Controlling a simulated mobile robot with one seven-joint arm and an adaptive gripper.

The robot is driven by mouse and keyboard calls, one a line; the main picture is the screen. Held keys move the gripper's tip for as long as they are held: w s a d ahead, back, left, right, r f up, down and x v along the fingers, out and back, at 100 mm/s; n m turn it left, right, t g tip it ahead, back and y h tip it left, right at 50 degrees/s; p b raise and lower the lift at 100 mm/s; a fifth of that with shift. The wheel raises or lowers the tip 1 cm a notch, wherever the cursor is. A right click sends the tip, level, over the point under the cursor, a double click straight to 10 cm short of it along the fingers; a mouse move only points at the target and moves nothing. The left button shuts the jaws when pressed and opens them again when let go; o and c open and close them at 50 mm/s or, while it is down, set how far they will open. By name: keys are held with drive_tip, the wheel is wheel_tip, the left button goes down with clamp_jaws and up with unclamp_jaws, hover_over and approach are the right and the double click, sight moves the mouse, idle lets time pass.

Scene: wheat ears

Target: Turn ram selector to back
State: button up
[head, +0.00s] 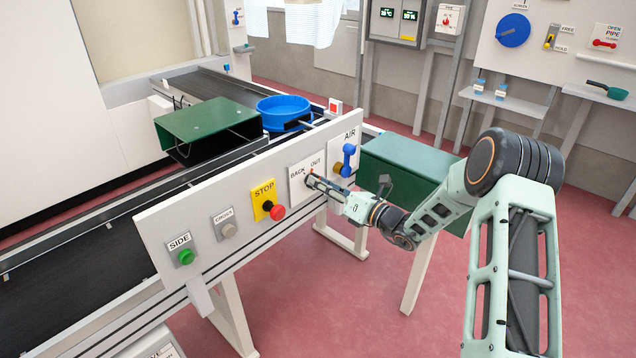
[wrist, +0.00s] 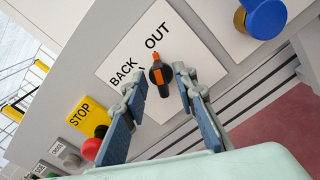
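The ram selector is a small black knob with an orange stripe (wrist: 160,75) on a white plate marked BACK and OUT (wrist: 120,55). In the wrist view its upper end points toward OUT, and BACK is to its left. My gripper (wrist: 158,80) is open, with one finger on each side of the knob and visible gaps, wider on the left. In the head view my gripper (head: 312,182) reaches the plate (head: 298,190) from the right and hides most of the knob.
The yellow STOP plate with a red button (head: 277,212) is left of the selector. The blue AIR lever (head: 348,158) is close on the right. Grey CROSS (head: 229,230) and green SIDE (head: 186,257) buttons are farther left. A green box (head: 410,165) stands behind my wrist.

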drive_tip(key=shift+w+a, duration=0.45)
drive_tip(key=shift+a, duration=0.1)
clamp_jaws()
